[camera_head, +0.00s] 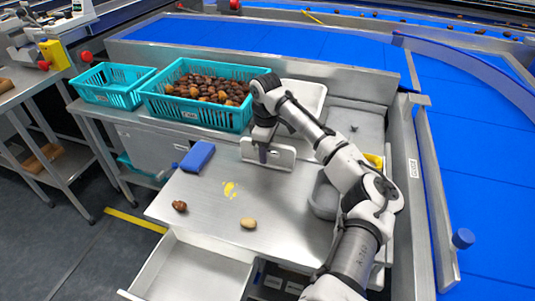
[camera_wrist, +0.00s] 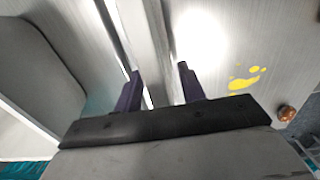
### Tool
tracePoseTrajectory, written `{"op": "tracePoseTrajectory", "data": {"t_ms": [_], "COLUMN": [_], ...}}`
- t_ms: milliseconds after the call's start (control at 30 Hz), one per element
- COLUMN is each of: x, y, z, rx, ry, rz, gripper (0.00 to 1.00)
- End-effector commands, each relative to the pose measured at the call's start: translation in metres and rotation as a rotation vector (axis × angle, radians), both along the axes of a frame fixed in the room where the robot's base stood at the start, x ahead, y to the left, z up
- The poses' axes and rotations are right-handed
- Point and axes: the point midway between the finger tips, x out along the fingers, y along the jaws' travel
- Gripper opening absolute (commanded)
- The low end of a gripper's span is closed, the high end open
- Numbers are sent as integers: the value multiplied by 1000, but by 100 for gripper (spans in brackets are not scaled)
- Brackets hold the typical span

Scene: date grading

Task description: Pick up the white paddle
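A pale upright plate (camera_head: 284,155) stands on the steel bench; it may be the white paddle, but its full shape is hidden by my gripper. My gripper (camera_head: 263,157) points down at this plate. In the wrist view, its two dark purple fingers (camera_wrist: 160,86) are apart. A long pale strip (camera_wrist: 156,30) runs between them, seemingly the plate's edge seen from above. I see no finger pressed on it from both sides. Whether the fingertips touch it cannot be told.
A blue block (camera_head: 197,157), a brown date (camera_head: 180,206), a tan date (camera_head: 248,224) and a yellow stain (camera_head: 229,189) are on the bench. Teal crates, one full of dates (camera_head: 205,88), stand behind. A grey bin (camera_head: 322,200) is right. An open drawer (camera_head: 190,270) juts out below.

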Motion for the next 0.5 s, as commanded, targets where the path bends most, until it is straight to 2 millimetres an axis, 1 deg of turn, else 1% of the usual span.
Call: {"op": "tracePoseTrajectory", "data": {"t_ms": [100,300,500], "x": [0,0,0], "y": [0,0,0], "z": [-7,-8,-7], "rx": [0,1,0], "ry": [0,0,0], "rz": [0,0,0], "gripper": [40,40,14]}}
